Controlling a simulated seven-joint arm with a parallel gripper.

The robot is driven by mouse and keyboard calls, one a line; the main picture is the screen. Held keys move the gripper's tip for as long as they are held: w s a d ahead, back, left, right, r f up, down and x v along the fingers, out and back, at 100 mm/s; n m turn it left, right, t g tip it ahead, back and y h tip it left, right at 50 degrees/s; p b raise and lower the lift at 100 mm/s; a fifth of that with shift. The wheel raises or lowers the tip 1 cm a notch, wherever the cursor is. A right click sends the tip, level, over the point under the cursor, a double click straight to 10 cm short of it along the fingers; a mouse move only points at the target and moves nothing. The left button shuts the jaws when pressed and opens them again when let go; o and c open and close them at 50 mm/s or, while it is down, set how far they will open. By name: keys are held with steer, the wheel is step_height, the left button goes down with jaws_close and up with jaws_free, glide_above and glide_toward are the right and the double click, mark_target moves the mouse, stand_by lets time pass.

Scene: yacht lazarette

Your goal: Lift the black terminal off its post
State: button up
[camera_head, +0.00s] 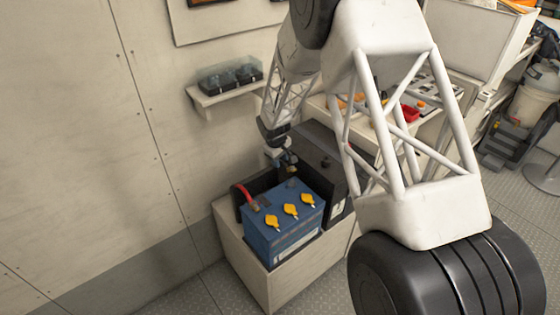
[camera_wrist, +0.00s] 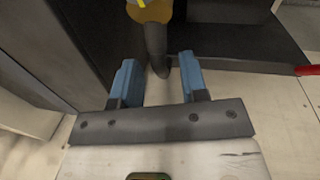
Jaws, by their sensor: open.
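The blue battery (camera_head: 283,232) sits in a dark tray on a pale box, with several yellow caps on top. The black terminal (camera_head: 291,183) is at its back edge, small and partly hidden in the head view. In the wrist view a brass-coloured clamp (camera_wrist: 151,11) shows at the top edge, with a black cable (camera_wrist: 155,45) running from it toward my gripper. My gripper (camera_head: 286,161) is just above and behind the terminal. In the wrist view its blue fingers (camera_wrist: 158,68) are apart, with the cable end seen between them. I cannot tell whether they touch it.
A red cable (camera_head: 243,193) joins the battery's left post; its end shows in the wrist view (camera_wrist: 308,70). A dark case (camera_head: 318,158) stands close behind the battery at right. A wall shelf (camera_head: 225,95) holds a clear-covered box. The floor at left is clear.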

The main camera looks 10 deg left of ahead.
steer(key=shift+f, duration=0.4)
jaws_close()
steer(key=shift+w, duration=0.15)
steer(key=shift+w+a+r+g+h, duration=0.3)
steer(key=shift+w+a+g+h, duration=0.15)
steer(key=shift+g+h, duration=0.35)
steer(key=shift+w+a+r+g+h, duration=0.25)
steer(key=shift+w+a+g+h, duration=0.2)
steer(key=shift+g+h, duration=0.35)
jaws_free()
